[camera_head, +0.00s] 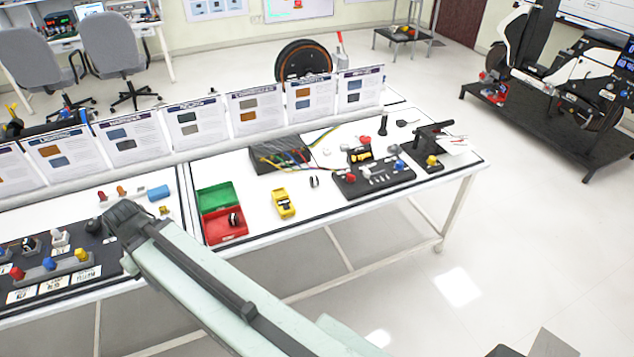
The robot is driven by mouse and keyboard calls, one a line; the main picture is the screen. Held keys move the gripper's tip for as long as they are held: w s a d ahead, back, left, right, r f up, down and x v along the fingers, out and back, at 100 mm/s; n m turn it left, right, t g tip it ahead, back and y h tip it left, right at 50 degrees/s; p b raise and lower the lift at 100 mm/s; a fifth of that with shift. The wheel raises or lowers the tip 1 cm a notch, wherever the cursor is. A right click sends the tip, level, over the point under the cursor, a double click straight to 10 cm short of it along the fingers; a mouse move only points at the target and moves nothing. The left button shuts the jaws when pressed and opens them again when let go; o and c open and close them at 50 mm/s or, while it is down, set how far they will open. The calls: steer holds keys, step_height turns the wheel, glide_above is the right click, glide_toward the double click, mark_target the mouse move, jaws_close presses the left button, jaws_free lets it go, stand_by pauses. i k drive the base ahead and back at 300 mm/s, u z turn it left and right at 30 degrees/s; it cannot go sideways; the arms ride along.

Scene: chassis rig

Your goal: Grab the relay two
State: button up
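My arm reaches from the bottom right up to the left table, and its dark end (125,215) is over the right side of the black board (108,262). The fingers of my gripper cannot be made out, and nothing is seen held. No part is readably marked as relay two. Small parts on this board include a white block (60,238), a dark round part (28,244), and red, blue and yellow pieces at the front. A small black-and-white part (314,182) stands on the right table, and a similar one (235,219) is in the red tray (222,238).
Upright instruction cards (258,111) line the tables' back.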

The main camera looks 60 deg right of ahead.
mark_target(313, 180)
steer(key=z, duration=0.05)
steer(key=i, duration=0.95)
steer(key=u, duration=0.1)
